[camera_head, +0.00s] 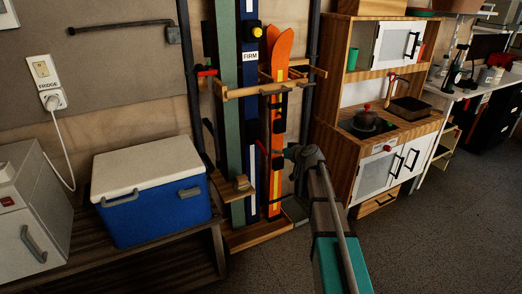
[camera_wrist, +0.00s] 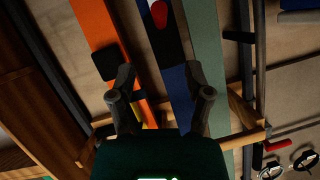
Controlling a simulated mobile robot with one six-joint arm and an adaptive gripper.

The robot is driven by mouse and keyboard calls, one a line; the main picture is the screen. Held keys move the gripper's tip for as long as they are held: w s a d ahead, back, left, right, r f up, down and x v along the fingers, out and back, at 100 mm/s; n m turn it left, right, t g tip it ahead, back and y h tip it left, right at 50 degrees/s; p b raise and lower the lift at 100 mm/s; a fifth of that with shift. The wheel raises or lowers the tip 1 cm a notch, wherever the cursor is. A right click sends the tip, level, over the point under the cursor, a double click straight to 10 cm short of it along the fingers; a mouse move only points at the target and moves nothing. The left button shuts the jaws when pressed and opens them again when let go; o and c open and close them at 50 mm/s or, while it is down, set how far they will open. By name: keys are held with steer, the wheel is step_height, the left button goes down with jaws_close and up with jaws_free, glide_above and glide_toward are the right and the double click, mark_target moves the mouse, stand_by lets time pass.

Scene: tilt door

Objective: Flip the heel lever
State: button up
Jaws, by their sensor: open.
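Upright skis stand in a wooden rack: an orange ski (camera_head: 281,60), a dark blue ski (camera_head: 250,80) and a green board (camera_head: 229,100). Black binding parts (camera_head: 278,140) sit on the orange ski. I cannot tell for sure which part is the heel lever. In the wrist view, a black part (camera_wrist: 103,63) lies on the orange ski (camera_wrist: 95,22), and a red part (camera_wrist: 158,13) shows over the blue ski. My gripper (camera_wrist: 158,72) is open, its fingers spread in front of the orange and blue skis. In the head view it is beside the orange ski's lower half.
A wooden rack bar (camera_head: 262,89) crosses the skis. A blue cooler (camera_head: 157,214) with a white lid stands on a bench at left. A wooden toy kitchen (camera_head: 370,150) stands close on the right. The floor (camera_head: 440,230) at lower right is clear.

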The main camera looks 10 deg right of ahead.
mark_target(262, 146)
steer(key=b+x, duration=0.5)
steer(key=x, duration=0.8)
steer(key=shift+w+a+f, duration=0.15)
steer(key=shift+w+a, duration=0.05)
steer(key=shift+w, duration=0.15)
jaws_close()
steer(key=shift+a, duration=0.2)
